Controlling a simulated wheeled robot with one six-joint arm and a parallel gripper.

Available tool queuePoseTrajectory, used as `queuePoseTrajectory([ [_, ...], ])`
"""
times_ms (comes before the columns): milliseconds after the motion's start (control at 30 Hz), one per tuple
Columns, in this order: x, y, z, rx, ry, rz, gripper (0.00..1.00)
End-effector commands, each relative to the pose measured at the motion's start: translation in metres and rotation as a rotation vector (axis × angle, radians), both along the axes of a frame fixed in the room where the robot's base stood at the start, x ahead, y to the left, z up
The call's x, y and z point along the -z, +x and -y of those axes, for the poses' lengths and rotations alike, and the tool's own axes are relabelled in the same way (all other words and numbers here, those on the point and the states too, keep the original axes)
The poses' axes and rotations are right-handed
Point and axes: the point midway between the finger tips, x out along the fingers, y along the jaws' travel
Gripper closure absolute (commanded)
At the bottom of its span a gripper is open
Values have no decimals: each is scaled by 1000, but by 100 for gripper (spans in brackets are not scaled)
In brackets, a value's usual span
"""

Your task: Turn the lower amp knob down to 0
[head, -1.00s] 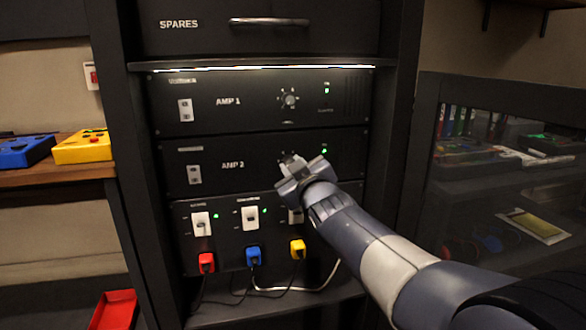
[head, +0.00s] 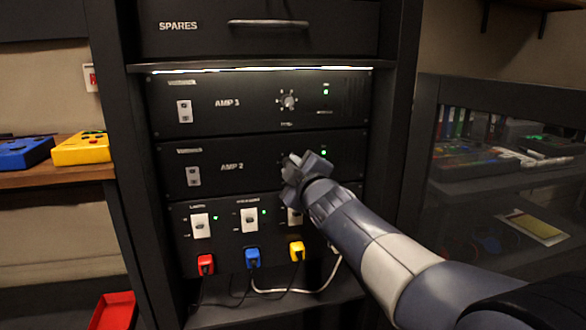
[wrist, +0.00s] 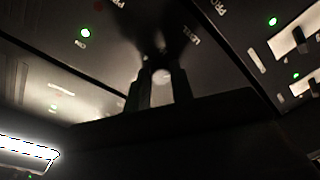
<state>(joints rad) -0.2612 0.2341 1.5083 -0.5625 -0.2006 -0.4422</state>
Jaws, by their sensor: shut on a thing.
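The lower amp, AMP 2 (head: 225,180), is a black panel in the rack with a lit green light (head: 323,153) at its right. My gripper (head: 291,164) is at its knob and covers most of it in the head view. In the wrist view the two fingers of my gripper (wrist: 160,90) are shut on the lower amp knob (wrist: 161,76), a pale round end between them. The knob's pointer and scale are too hidden and blurred to read.
AMP 1 (head: 228,120), with its own knob (head: 288,101), sits just above. Below is a panel of white switches (head: 250,220) with red (head: 206,263), blue (head: 253,257) and yellow (head: 297,249) plugs and hanging cables. A drawer handle (head: 268,23) is at the top.

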Motion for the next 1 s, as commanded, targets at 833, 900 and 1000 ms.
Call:
queuePoseTrajectory([
  [833,0,-1,0,0,0,0,56],
  [900,-1,-4,2,0,0,0,56],
  [1000,-2,-14,5,1,0,1,56],
])
